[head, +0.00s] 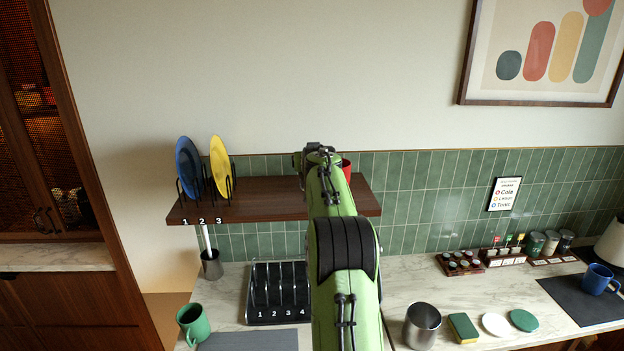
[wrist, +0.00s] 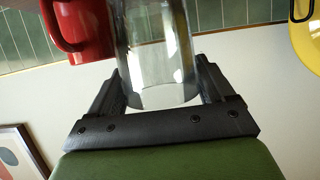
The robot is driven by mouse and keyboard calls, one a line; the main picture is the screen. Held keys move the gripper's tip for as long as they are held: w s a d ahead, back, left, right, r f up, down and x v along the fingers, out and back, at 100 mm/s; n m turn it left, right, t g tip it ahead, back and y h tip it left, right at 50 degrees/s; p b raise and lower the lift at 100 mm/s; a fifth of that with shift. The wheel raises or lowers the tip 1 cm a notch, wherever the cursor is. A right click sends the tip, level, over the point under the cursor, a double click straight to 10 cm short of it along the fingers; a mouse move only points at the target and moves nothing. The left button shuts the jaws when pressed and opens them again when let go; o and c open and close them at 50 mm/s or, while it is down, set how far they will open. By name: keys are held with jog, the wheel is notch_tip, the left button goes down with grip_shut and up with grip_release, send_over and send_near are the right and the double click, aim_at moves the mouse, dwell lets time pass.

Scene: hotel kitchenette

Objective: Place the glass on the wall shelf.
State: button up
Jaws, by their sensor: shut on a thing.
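The clear glass (wrist: 158,40) is between the two black fingers of my gripper (wrist: 158,78) in the wrist view, and the gripper is shut on it. The wrist view appears upside down, with the tiles at its top. The wooden wall shelf (head: 270,190) is at centre left in the head view. My green arm reaches up in front of the shelf's right part and hides the glass and fingers there. A red mug (head: 346,169) shows just right of my arm at the shelf; it also shows in the wrist view (wrist: 85,28), left of the glass.
A blue plate (head: 188,168) and a yellow plate (head: 219,165) stand in racks on the shelf's left part. Bare board shows between the racks and my arm. Below, the counter (head: 400,283) holds a black slotted rack (head: 252,312), a green mug (head: 193,324) and a metal cup (head: 422,325).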

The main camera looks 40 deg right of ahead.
jog(key=f, duration=0.4)
jog(key=shift+w+d+f, duration=0.15)
jog(key=shift+w+f, duration=0.05)
jog(key=shift+f, duration=0.05)
jog(key=shift+s, duration=0.1)
jog(key=shift+f, duration=0.2)
jog(key=o, duration=1.2)
jog(key=shift+r, duration=0.15)
